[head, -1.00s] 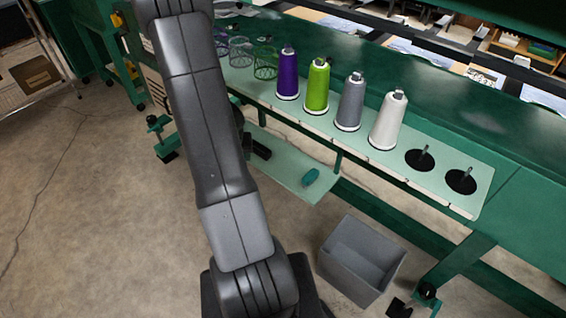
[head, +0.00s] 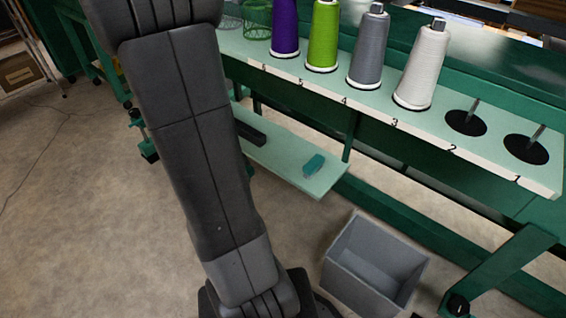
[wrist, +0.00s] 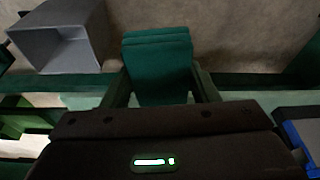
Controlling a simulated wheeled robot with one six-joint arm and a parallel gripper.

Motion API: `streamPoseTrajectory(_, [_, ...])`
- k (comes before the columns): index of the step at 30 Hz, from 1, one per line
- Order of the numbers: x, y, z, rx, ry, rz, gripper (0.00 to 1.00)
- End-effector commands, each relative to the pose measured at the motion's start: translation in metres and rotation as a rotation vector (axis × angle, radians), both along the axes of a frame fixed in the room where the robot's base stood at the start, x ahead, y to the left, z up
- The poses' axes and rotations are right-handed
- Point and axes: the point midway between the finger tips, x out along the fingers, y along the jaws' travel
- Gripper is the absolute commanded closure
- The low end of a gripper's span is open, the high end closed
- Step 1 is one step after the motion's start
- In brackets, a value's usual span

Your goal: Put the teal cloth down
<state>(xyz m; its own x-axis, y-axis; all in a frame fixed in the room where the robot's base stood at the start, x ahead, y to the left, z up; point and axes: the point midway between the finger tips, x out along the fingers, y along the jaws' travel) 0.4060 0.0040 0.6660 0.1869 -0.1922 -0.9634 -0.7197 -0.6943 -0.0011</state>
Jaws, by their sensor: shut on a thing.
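The teal cloth (wrist: 158,62) is a folded, layered dark teal pad in the wrist view. My gripper (wrist: 162,90) is shut on it, with one finger along each side. The cloth sticks out beyond the fingertips. In the head view my arm shows, but the gripper and the held cloth are out of sight. A small teal item (head: 314,164) lies on the low pale green shelf (head: 285,160) in the head view; I cannot tell what it is.
Purple (head: 285,28), green (head: 323,35), grey (head: 369,48) and white (head: 420,65) thread cones stand on a numbered ledge (head: 375,110). Slots 1 and 2 hold bare pegs. An open grey bin (head: 345,279) stands on the floor; it also shows in the wrist view (wrist: 75,24). A dark object lies on the low shelf.

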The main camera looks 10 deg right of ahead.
Motion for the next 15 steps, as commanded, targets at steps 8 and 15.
streamPoseTrajectory(8, [-0.015,-0.004,-0.017,0.001,-0.001,-0.096,0.64])
streamPoseTrajectory(15, [0.0,-0.027,-0.016,0.0,0.001,-0.113,0.64])
